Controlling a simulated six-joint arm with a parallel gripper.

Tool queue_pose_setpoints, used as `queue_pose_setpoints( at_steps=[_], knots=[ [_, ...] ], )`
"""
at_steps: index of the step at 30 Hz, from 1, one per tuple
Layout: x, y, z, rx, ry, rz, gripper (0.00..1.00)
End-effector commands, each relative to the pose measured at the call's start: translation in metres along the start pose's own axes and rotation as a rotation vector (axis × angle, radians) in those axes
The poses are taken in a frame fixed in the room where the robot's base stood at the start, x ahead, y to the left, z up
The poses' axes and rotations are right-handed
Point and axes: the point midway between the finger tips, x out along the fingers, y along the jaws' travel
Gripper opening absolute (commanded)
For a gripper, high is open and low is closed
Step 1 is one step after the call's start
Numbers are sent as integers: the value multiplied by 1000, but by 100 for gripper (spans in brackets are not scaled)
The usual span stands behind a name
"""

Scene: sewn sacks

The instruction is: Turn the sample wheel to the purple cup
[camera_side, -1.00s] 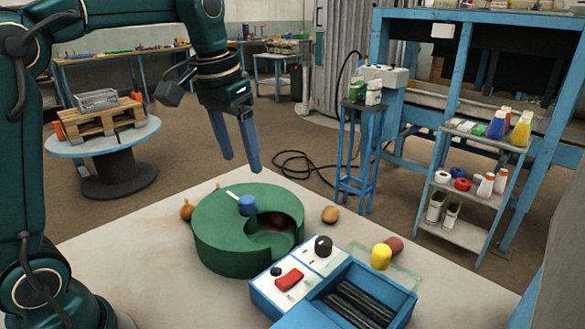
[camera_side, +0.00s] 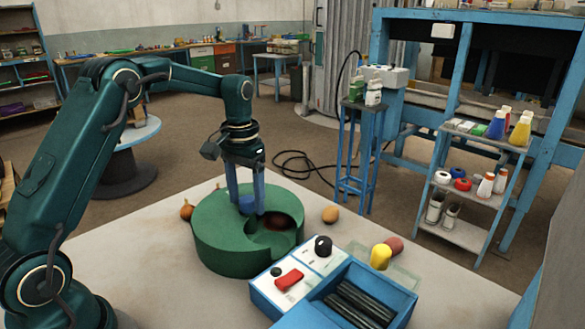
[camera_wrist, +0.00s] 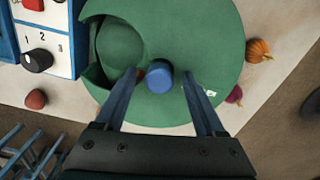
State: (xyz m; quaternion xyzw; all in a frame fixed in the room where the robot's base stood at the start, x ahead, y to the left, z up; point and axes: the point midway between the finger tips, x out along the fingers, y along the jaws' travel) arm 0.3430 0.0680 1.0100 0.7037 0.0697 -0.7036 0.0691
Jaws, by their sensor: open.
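The green sample wheel (camera_side: 225,240) is a thick round drum on the pale table, with a cut-out in its top facing the front right. A blue knob (camera_side: 247,204) stands up from its top, and it also shows in the wrist view (camera_wrist: 159,76). My gripper (camera_side: 247,209) is open and points down, with its blue fingers on either side of the knob; in the wrist view the fingers (camera_wrist: 160,75) stand apart with the knob between them. A dark reddish-brown round shape (camera_side: 278,222) shows in the cut-out. No purple cup can be made out.
A blue control box (camera_side: 262,295) with a black knob (camera_side: 323,246) and a red switch (camera_side: 289,279) stands in front right of the wheel.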

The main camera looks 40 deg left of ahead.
Motion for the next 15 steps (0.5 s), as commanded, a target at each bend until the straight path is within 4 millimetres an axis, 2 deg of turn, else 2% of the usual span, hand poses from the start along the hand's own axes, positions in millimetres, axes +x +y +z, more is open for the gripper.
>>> queue_pose_setpoints(
  at_steps=[8,14,15],
  knots=[
    [3,0,0,0,0,0,72],
    [2,0,0,0,0,0,0],
    [2,0,0,0,0,0,0]
  ],
)
